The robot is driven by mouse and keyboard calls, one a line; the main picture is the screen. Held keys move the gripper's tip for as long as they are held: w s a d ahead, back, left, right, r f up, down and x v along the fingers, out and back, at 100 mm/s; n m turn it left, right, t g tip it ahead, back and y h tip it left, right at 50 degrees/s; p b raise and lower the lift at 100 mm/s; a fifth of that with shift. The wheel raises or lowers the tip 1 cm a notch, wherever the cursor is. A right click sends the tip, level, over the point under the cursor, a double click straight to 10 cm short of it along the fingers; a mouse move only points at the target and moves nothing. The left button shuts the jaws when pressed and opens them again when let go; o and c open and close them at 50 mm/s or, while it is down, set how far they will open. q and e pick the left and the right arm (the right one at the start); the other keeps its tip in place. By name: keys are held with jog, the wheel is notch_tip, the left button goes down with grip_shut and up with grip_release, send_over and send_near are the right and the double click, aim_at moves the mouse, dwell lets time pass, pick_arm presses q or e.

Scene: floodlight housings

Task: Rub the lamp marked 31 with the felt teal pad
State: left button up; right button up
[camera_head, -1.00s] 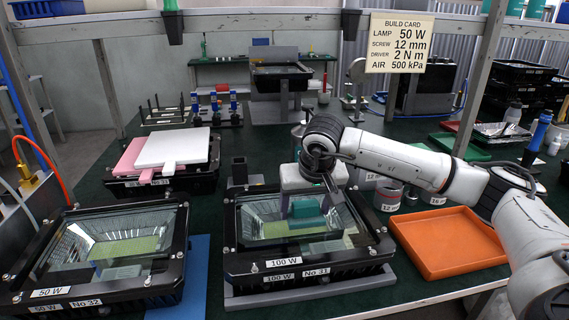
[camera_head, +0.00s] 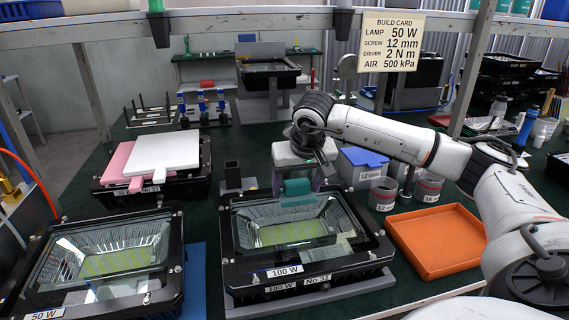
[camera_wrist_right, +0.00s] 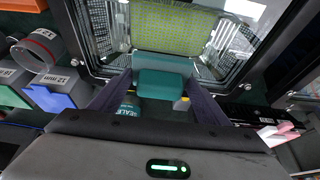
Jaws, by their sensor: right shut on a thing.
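The lamp marked No 31 (camera_head: 317,281) lies face up in the middle of the bench, a black housing with a 100 W label and a clear glass front. My right gripper (camera_head: 297,178) is shut on the teal pad (camera_head: 297,187) above the far edge of that lamp's glass. In the right wrist view the pad (camera_wrist_right: 163,84) sits between the two fingers, with the lamp's yellow-green LED panel (camera_wrist_right: 172,30) beyond it. A reflection lies just under the pad; I cannot tell whether it touches the glass. My left gripper is not in view.
Another lamp with a 50 W label (camera_head: 44,314) lies at the left. Pink and white paddles (camera_head: 165,152) rest on a lamp behind it.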

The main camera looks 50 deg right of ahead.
jog(key=shift+r+p, duration=0.3)
jog(key=shift+r, duration=0.35)
notch_tip(320, 180, up, 2)
jog(key=shift+r+p, duration=0.15)
jog(key=shift+p, duration=0.75)
jog(key=shift+w+r+p, duration=0.1)
jog(key=shift+r+p, duration=0.35)
jog(key=shift+r, duration=0.15)
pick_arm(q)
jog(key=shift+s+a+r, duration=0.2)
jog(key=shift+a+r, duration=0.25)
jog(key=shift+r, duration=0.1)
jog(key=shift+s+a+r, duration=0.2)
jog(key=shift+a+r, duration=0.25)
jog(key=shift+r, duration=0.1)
pick_arm(e)
jog(key=shift+f, duration=0.1)
